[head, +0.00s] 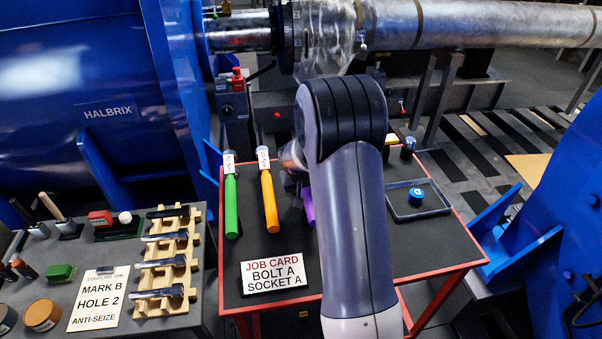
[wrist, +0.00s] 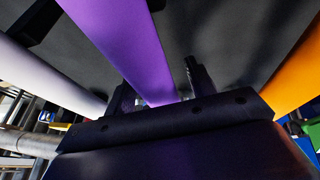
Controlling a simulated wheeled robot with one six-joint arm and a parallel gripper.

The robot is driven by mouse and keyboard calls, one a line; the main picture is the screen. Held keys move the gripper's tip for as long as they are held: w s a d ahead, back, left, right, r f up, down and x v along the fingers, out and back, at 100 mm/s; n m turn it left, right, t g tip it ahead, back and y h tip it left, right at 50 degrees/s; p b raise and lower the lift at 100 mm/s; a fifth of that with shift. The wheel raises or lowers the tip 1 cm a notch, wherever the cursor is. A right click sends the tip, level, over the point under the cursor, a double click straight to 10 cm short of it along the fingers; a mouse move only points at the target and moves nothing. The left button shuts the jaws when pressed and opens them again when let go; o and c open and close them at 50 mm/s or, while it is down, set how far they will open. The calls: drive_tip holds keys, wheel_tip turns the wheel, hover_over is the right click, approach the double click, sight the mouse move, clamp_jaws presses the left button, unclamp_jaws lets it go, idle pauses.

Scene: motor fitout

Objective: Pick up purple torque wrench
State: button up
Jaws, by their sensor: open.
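The purple torque wrench (head: 308,205) lies on the red-edged table, mostly hidden behind my arm in the head view. In the wrist view the purple handle (wrist: 125,45) runs down between the two fingers of my gripper (wrist: 155,88). The fingers are apart, one on each side of the handle. I cannot tell whether either finger touches it. In the head view the gripper is largely hidden behind my arm.
An orange wrench (head: 269,200) and a green wrench (head: 231,205) lie to the left. A job card (head: 273,274) stands at the front. A shallow tray (head: 440,208) holding a blue item is at right. A pale bar (wrist: 45,80) flanks the purple handle.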

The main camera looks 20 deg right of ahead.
drive_tip(key=shift+c, duration=0.2)
clamp_jaws()
idle(0.4)
drive_tip(key=shift+w, duration=0.1)
